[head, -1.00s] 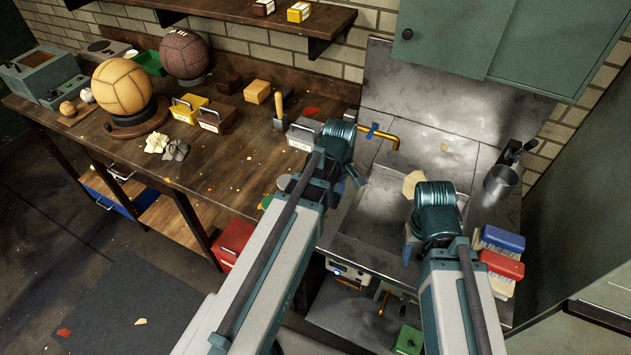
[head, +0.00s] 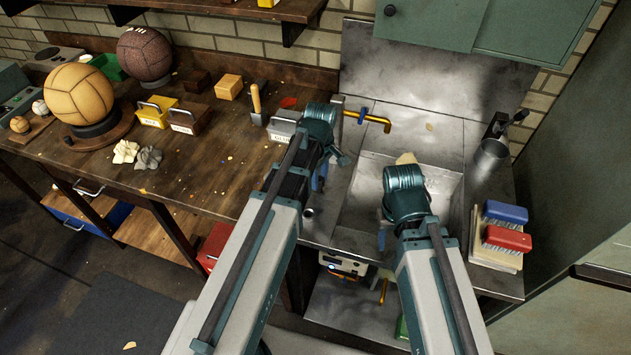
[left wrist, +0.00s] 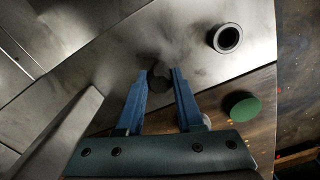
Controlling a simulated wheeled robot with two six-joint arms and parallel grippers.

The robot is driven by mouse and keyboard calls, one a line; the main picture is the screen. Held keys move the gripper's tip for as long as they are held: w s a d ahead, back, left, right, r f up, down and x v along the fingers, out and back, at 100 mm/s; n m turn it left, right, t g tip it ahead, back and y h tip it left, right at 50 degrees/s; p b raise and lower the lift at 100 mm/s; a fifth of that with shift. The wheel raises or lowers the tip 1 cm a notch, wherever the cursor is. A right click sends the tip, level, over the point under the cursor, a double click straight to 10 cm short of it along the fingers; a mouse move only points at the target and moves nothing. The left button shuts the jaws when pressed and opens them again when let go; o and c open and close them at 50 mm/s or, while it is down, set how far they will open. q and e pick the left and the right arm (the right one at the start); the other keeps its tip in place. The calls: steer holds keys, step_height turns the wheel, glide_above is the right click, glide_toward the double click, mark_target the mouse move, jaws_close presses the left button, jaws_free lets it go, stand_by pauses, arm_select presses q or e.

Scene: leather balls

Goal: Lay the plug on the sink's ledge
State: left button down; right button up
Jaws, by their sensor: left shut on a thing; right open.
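My left gripper (left wrist: 160,88) is shut on the dark round plug (left wrist: 159,76), which sits between its blue fingertips in the left wrist view. The fingers are over the steel ledge (left wrist: 130,50) of the sink; I cannot tell whether the plug touches it. In the head view my left gripper (head: 319,182) is left of the sink basin (head: 365,205), and its own wrist hides most of it and the plug. My right gripper (head: 383,240) is open over the basin, mostly hidden by its wrist.
A hollow round piece (left wrist: 228,38) stands on the steel near the left fingers. A green disc (left wrist: 243,107) lies on the wooden bench beside it. A brass tap (head: 375,119) is behind the basin. Red (head: 508,239) and blue brushes (head: 505,212) lie at the right.

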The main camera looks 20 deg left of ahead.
arm_select(q)
steer(key=shift+d+r, duration=0.1)
arm_select(e)
steer(key=shift+d+r, duration=0.1)
arm_select(q)
steer(key=shift+f, duration=0.25)
arm_select(e)
steer(key=shift+f, duration=0.25)
arm_select(q)
steer(key=c, duration=0.5)
jaws_free()
steer(key=shift+r, duration=0.1)
steer(key=shift+c, duration=0.2)
arm_select(e)
steer(key=shift+r, duration=0.1)
arm_select(q)
steer(key=shift+r, duration=0.15)
arm_select(e)
steer(key=shift+r, duration=0.15)
